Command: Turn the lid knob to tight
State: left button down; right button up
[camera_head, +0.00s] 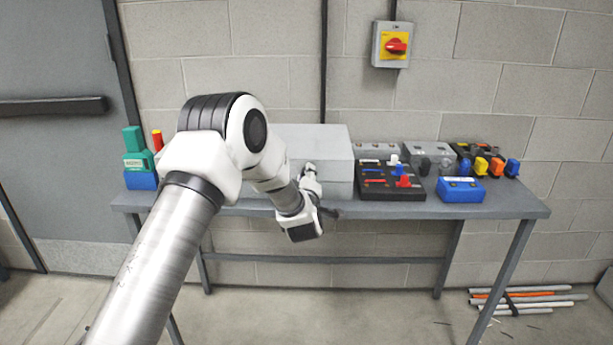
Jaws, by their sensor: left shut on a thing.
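A light grey box with a lid (318,140) stands on the bench, left of centre. My left arm reaches across in front of it and covers much of its left and front. My left gripper (326,211) is at the lower front of the box, small and mostly hidden behind my own wrist. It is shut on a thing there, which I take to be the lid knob. The knob itself and its marks are hidden, so I cannot tell its angle. My right gripper is not in view.
The grey bench (400,208) also holds a black block with coloured handles (391,183), a blue box (460,190), grey units at the back right and a green device (136,150) at the left. A red-yellow switch (395,45) is on the wall. Pipes lie on the floor.

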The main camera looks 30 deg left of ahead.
pick_arm(q)
jog(key=shift+f+m, duration=0.15)
jog(key=shift+m, duration=0.75)
jog(key=c, duration=0.9)
grip_release()
jog(key=shift+o, duration=0.2)
jog(key=shift+s+d, duration=0.1)
jog(key=v, duration=1.1)
jog(key=shift+s, duration=0.4)
jog(key=shift+d, duration=0.1)
